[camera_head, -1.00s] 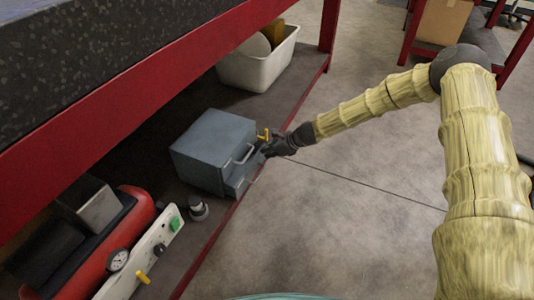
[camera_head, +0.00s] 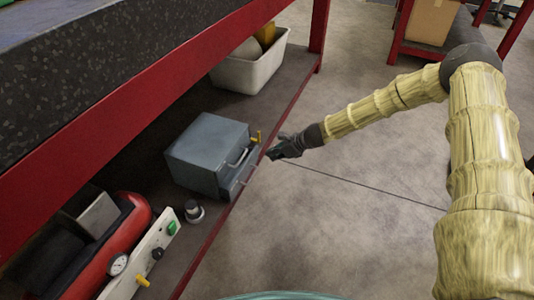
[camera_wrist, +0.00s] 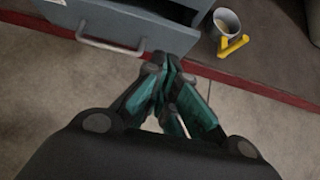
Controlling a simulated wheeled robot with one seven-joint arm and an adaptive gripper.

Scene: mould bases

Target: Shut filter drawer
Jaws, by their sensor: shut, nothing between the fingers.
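The grey-blue metal filter box (camera_head: 205,145) sits on the low shelf. Its drawer (camera_head: 238,178) stands partly out at the front, towards the shelf edge. In the wrist view the drawer front (camera_wrist: 65,22) and its pale bar handle (camera_wrist: 110,46) show at the upper left, with a dark gap behind the front. My gripper (camera_head: 271,155) is just in front of the box, past the shelf edge, and looks apart from the drawer. In the wrist view its green-black fingers (camera_wrist: 162,62) are together and empty, near the drawer's right end.
A cup-like fitting with a yellow lever (camera_wrist: 234,45) stands right of the drawer in the wrist view. A white bin (camera_head: 250,72) is behind the box. A red tank (camera_head: 95,250) and a white switch panel (camera_head: 140,250) lie nearer. The floor (camera_head: 330,220) to the right is clear.

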